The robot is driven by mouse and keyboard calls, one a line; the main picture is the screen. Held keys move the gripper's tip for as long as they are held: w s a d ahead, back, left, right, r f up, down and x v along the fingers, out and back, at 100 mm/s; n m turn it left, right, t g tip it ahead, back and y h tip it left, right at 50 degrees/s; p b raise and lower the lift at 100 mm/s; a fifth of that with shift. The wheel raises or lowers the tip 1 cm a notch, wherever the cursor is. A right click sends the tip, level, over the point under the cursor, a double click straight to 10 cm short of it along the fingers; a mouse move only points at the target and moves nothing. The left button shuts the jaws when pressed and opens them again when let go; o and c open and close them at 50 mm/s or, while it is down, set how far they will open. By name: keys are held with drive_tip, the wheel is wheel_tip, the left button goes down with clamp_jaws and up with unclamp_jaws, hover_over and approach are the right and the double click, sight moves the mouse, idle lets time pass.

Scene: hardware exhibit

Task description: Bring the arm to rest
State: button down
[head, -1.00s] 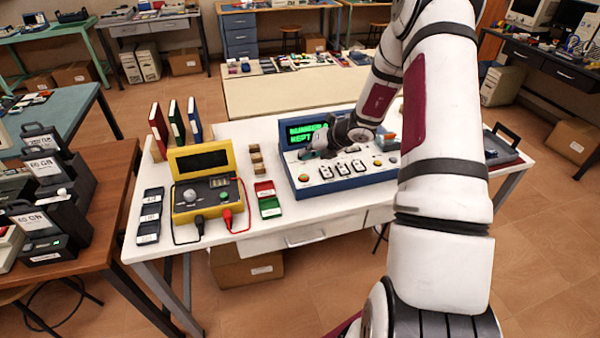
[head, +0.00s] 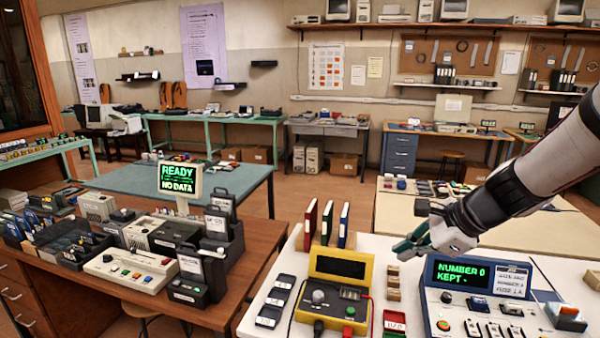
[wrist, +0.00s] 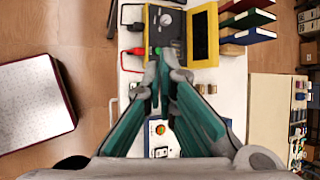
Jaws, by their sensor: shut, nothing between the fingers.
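My gripper (head: 408,246) is in the head view at the right, at the end of my raised arm. It hangs above the white table (head: 400,272), up and left of the blue console (head: 470,300). Its green fingers also show in the wrist view (wrist: 163,62), with the tips together and nothing between them. The fingers look clear of the things below. The console screen (head: 462,274) reads "NUMBER 0 KEPT". Most of my arm is outside the head view.
A yellow tester (head: 341,270) stands on the white table, left of the console, with red, green and blue binders (head: 327,222) behind it. A wooden table (head: 130,318) at left holds black and beige devices and a "READY NO DATA" display (head: 179,178). Floor shows behind.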

drive_tip(key=s+a+r+n+g+h, duration=0.1)
drive_tip(key=s+a+r+n, duration=0.15)
drive_tip(key=s+n, duration=0.3)
drive_tip(key=s+a+r+n+h, duration=0.1)
drive_tip(key=s+a+r+n, duration=0.1)
drive_tip(key=s+r+n, duration=0.3)
drive_tip(key=s+d+n+h, duration=0.2)
drive_tip(key=s+n, duration=0.7)
drive_tip(key=s, duration=0.4)
drive_tip(key=shift+s+r+t+h, duration=0.4)
drive_tip(key=shift+n, duration=0.25)
